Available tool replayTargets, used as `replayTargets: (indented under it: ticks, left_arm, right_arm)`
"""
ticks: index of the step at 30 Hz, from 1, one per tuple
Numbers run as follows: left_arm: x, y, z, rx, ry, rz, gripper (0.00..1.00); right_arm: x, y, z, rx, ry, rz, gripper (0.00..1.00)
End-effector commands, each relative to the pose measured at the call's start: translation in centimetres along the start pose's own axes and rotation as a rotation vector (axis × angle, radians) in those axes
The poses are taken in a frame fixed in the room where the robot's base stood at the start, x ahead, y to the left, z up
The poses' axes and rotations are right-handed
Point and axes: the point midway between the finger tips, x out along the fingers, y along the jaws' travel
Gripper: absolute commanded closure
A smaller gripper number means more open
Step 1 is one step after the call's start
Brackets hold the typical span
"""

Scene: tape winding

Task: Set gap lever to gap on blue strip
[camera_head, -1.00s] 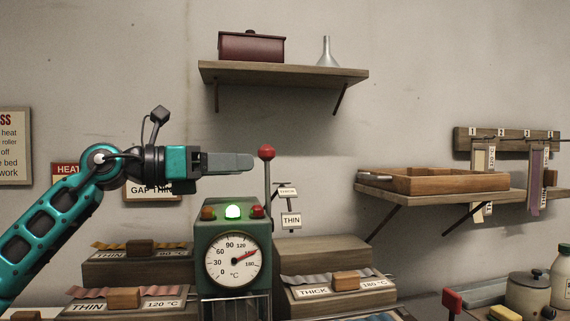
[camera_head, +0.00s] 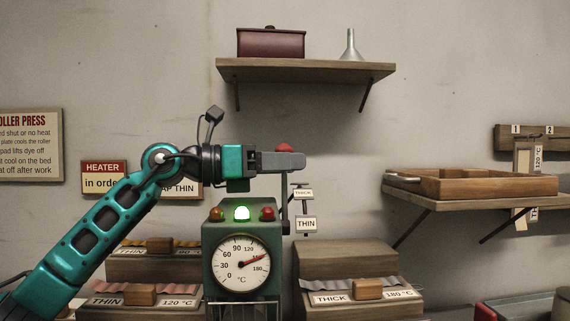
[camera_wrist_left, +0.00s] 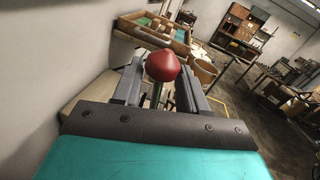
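The gap lever, a thin rod with a red knob (camera_head: 285,148), stands at the right side of the green press (camera_head: 212,240). A THICK label (camera_head: 303,193) sits above a THIN label (camera_head: 306,223) beside it. My left gripper (camera_head: 282,161) is at the lever top, its fingers hiding the rod just below the knob. In the left wrist view the red knob (camera_wrist_left: 162,66) and its rod are between the two fingers, which stand apart with gaps beside the rod. I cannot make out a blue strip. My right gripper is not in view.
A shelf (camera_head: 305,70) hangs above; another shelf with a wooden tray (camera_head: 447,184) is at right.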

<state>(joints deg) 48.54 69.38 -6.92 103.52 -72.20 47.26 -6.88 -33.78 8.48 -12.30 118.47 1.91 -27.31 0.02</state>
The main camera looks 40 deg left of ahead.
Motion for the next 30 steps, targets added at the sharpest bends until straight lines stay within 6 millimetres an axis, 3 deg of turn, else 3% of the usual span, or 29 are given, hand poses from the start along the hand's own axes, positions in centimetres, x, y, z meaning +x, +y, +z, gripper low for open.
replayTargets:
  ticks: [13,30]
  left_arm:
    - [-0.05,-0.01,0.14,0.001,-0.004,0.0,1.0]
    - [-0.25,-0.08,0.67,0.004,-0.016,0.002,1.0]
  right_arm:
    - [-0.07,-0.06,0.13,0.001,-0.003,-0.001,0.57]
    - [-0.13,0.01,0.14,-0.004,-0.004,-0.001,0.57]
